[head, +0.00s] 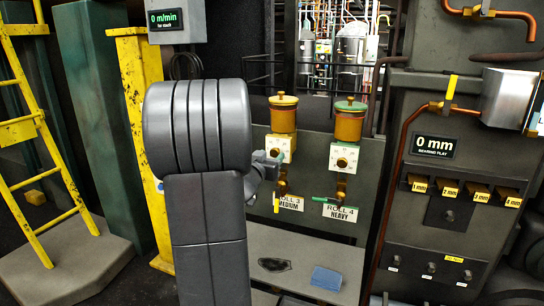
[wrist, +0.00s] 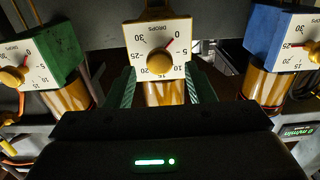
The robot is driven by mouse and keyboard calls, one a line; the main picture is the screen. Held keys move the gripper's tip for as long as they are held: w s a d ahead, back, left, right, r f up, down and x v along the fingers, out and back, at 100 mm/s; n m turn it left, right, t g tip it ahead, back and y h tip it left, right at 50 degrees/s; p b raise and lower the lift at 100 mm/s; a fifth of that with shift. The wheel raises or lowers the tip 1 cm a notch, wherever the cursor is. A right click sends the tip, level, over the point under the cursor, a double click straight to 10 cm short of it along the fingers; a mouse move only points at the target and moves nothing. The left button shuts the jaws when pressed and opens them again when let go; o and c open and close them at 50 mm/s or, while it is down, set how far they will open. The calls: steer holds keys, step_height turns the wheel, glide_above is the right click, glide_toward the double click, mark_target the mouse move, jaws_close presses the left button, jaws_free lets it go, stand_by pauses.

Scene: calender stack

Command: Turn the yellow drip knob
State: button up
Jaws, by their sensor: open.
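In the wrist view the yellow drip box is at top centre, with a white DROPS dial, a red pointer near 0 and a round yellow knob (wrist: 159,63) on its face. My gripper (wrist: 162,77) is open, its two greenish fingers apart on either side of the amber cup (wrist: 165,93) and empty. I cannot tell whether the fingers touch anything. In the head view the yellow-lidded oiler (head: 283,113) above the ROLL 3 MEDIUM label has a white dial (head: 280,147).
A green drip box (wrist: 50,50) stands left and a blue one (wrist: 275,40) right in the wrist view. The green-lidded oiler (head: 350,122) is beside the yellow one in the head view. Copper pipe (head: 394,185) runs right.

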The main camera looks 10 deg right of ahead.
steer(key=shift+x, duration=0.95)
steer(key=shift+c, duration=0.2)
steer(key=c, duration=0.9)
